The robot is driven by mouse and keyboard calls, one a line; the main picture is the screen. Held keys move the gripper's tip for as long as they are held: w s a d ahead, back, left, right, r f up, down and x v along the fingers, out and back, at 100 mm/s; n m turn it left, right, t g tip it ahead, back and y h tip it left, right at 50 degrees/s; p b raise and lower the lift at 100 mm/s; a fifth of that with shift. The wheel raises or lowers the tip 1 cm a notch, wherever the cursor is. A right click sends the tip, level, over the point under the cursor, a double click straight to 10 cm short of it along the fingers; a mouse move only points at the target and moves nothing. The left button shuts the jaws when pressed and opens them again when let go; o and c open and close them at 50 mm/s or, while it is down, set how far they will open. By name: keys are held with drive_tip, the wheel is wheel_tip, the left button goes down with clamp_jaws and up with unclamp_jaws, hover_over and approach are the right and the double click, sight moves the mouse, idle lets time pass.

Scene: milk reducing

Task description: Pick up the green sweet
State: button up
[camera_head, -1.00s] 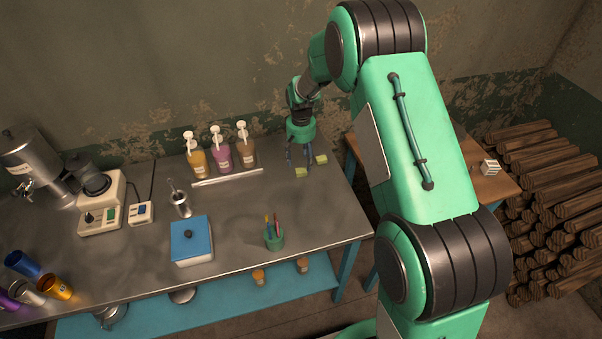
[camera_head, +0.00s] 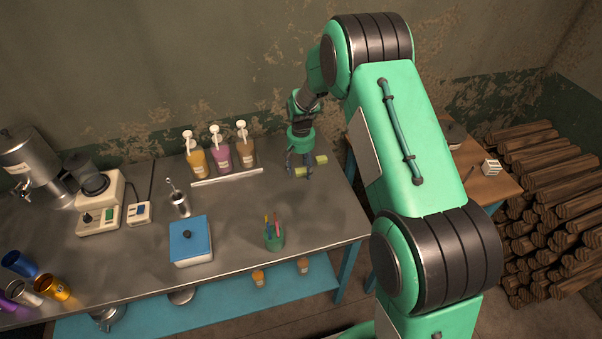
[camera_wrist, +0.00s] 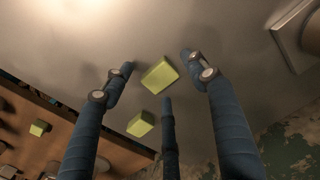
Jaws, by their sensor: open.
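Two yellow-green blocks, which look like the green sweets, lie on the metal table. One green sweet (camera_head: 301,172) is at my gripper's fingers; the other (camera_head: 321,159) is just to its right. In the wrist view, the upper sweet (camera_wrist: 159,75) shows between my open fingertips, and the lower sweet (camera_wrist: 141,124) is left of the middle finger. My gripper (camera_head: 299,162) is low over the table, pointing down, fingers spread; it also shows in the wrist view (camera_wrist: 157,70). I cannot tell whether any finger touches a sweet.
Three pump bottles (camera_head: 220,155) and a flat metal tray (camera_head: 227,178) are to the left. A green pen cup (camera_head: 274,238) and a blue-lidded box (camera_head: 190,241) stand nearer the front. A wooden table (camera_head: 473,165) is to the right. Another small yellow-green block (camera_wrist: 39,127) shows beyond the table edge.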

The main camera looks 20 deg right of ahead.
sight(301, 170)
idle(0.3)
drive_tip(key=c, duration=1.3)
drive_tip(key=shift+r, duration=0.15)
drive_tip(key=shift+r, duration=0.55)
wheel_tip(301, 170, up, 2)
drive_tip(key=shift+r+p, duration=0.1)
drive_tip(key=shift+p, duration=0.3)
drive_tip(key=s, duration=0.5)
drive_tip(key=s+r+p, duration=0.1)
drive_tip(key=s, duration=1)
drive_tip(key=shift+a+r, duration=0.2)
drive_tip(key=shift+a, duration=0.15)
